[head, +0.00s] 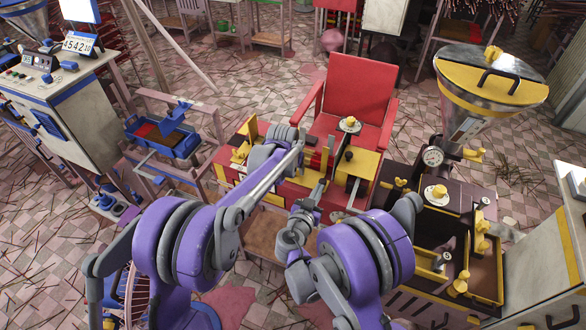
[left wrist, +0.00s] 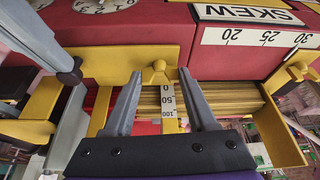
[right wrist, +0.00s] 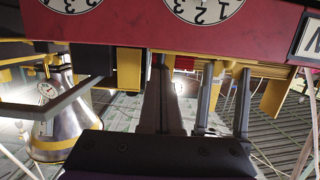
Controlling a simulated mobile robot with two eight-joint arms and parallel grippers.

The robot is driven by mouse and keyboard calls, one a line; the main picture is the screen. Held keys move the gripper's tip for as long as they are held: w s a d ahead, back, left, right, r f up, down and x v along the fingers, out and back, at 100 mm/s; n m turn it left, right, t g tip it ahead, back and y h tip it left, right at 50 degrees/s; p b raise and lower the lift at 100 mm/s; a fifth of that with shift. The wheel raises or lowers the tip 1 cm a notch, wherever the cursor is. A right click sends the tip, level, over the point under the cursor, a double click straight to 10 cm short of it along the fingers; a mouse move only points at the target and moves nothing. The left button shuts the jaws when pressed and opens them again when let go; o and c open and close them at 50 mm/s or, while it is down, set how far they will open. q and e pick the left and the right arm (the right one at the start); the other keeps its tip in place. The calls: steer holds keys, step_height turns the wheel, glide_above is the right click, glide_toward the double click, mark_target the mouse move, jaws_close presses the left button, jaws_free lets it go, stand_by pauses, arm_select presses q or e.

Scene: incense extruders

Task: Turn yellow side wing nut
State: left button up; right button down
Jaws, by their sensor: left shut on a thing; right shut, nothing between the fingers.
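The yellow wing nut (left wrist: 158,72) sits on the yellow front plate (left wrist: 110,64) of the red machine in the left wrist view, above a white scale strip (left wrist: 168,105). My left gripper (left wrist: 160,76) has its fingertips on either side of the wing nut and is shut on it; the exact contact is hard to see. In the head view the left gripper is hidden behind my arm. My right gripper (right wrist: 187,68) is shut and empty under the red panel (right wrist: 135,25) with white dials. It also shows in the head view (head: 320,188) at the machine's front.
A red chair (head: 357,92) stands behind the machine. A hopper with a yellow lid (head: 490,75) and a dark machine stand at the right. A blue tray stand (head: 165,135) and a white cabinet (head: 70,85) are at the left. Tiled floor with scattered sticks lies between.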

arm_select(q)
steer(key=o, duration=1.4)
steer(key=shift+c, duration=0.2)
steer(key=v, duration=1.2)
steer(key=d+v, duration=0.1)
steer(key=v, duration=1.1)
steer(key=shift+a, duration=0.4)
